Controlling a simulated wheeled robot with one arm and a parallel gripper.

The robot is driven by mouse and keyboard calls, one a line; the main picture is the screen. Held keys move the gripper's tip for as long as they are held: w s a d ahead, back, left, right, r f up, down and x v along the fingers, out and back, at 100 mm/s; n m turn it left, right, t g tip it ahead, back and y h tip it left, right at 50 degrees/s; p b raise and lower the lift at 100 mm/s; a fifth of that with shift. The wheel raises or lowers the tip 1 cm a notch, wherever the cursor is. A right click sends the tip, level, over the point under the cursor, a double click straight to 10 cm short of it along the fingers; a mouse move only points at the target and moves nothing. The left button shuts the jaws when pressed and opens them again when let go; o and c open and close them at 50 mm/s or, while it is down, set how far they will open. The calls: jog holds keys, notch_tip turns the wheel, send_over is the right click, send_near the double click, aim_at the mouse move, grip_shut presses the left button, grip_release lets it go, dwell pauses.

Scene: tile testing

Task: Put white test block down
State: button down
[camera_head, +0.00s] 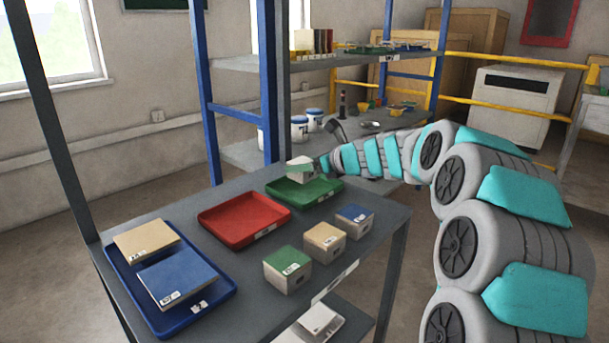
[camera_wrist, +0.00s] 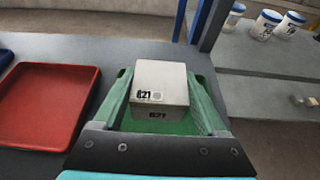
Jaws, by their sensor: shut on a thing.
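The block (camera_head: 300,167) is also in the head view, partly covered by a finger of my gripper (camera_head: 303,168). It is over the far part of the green tray (camera_head: 318,194). The green tray's floor shows below the block in the wrist view. I cannot tell whether the block touches the tray floor. The block looks level.
An empty red tray (camera_head: 243,218) lies left of the green tray. A blue tray (camera_head: 222,295) holds tan and blue tiles. Green-topped (camera_head: 288,269), tan-topped (camera_head: 324,242) and blue-topped (camera_head: 355,221) blocks stand near the table's front edge. Blue shelf posts (camera_head: 268,85) rise behind.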

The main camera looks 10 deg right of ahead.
aim_at(306, 174)
jog(key=shift+w+d, duration=0.15)
jog(key=shift+w, duration=0.2)
jog(key=shift+w+d+f, duration=0.1)
jog(key=shift+w+f, duration=0.05)
jog(key=shift+f, duration=1.6)
jog(key=shift+f, duration=0.1)
grip_release()
jog(key=shift+f, duration=0.1)
jog(key=shift+d+r, duration=0.15)
jog(key=shift+r, duration=0.15)
jog(key=v, duration=1.1)
jog(key=shift+s+d+r, duration=0.1)
jog(key=shift+s, duration=0.35)
